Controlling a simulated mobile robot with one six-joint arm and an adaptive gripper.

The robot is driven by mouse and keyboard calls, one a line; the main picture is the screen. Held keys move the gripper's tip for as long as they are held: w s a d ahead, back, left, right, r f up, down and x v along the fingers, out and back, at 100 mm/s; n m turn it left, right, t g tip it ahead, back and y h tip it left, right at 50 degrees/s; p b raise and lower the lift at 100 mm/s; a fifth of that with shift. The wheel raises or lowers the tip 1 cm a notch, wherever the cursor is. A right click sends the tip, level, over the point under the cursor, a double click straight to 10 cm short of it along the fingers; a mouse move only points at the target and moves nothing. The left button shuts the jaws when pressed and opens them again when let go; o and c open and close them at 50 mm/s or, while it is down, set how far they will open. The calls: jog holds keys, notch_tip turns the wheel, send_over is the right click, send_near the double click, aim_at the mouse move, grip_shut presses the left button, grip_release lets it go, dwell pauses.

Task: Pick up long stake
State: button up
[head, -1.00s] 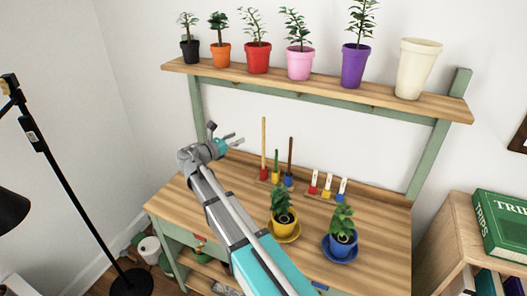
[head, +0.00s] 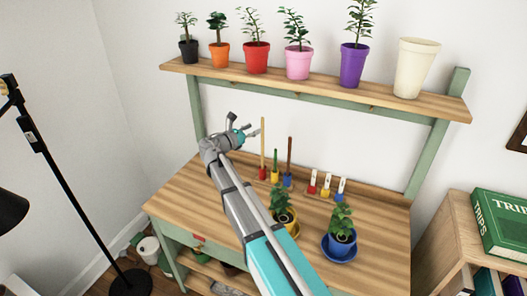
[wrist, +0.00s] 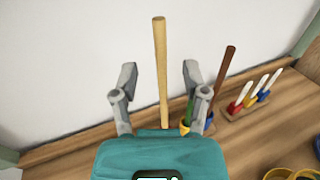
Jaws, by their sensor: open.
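The long stake is a pale wooden stick (head: 263,143) standing upright in a red holder (head: 262,174) at the back of the bench. In the wrist view the stake (wrist: 161,75) rises between the two fingers, its lower end hidden by my gripper's body. My gripper (head: 244,127) is open and empty, just left of the stake in the head view. In the wrist view my gripper (wrist: 158,80) has a finger on each side of the stake, with gaps on both sides. A shorter green stake (head: 275,160) and a brown stake (head: 290,155) stand to its right.
Labelled pegs in coloured holders (head: 326,187) stand further right. A yellow pot (head: 284,220) and a blue pot (head: 342,240) with plants stand in front. A shelf (head: 300,80) with several pots runs above. The bench's left part is clear.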

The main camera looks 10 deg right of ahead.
aim_at(262, 126)
jog(key=shift+f+x, duration=0.15)
jog(key=shift+x, duration=1.15)
jog(key=shift+f+x, duration=0.1)
jog(key=shift+x, duration=1.2)
jog(key=shift+s, duration=0.1)
grip_shut()
